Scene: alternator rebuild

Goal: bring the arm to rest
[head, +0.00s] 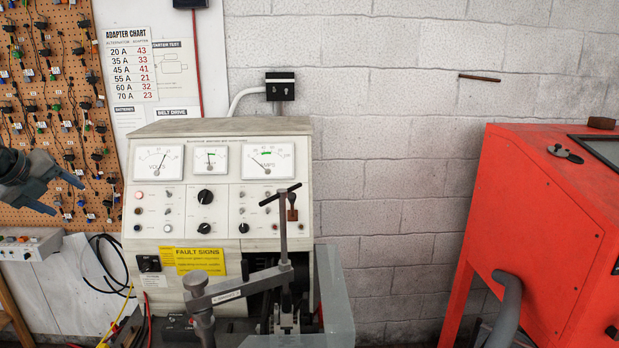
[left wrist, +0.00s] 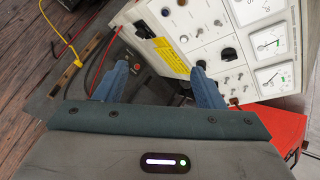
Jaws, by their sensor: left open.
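My left gripper (head: 62,193) is at the left edge of the head view, in front of the pegboard. Its two fingers are apart and nothing is between them. In the left wrist view the open fingers (left wrist: 160,82) point toward the test bench. The right gripper is in neither view.
The test bench (head: 170,222) with dials and knobs stands in the middle, a grey clamp arm (head: 240,288) before it. A red cabinet (head: 545,225) stands at the right. A pegboard (head: 45,105) of hanging leads is at the left. A yellow cable (left wrist: 62,38) lies low down.

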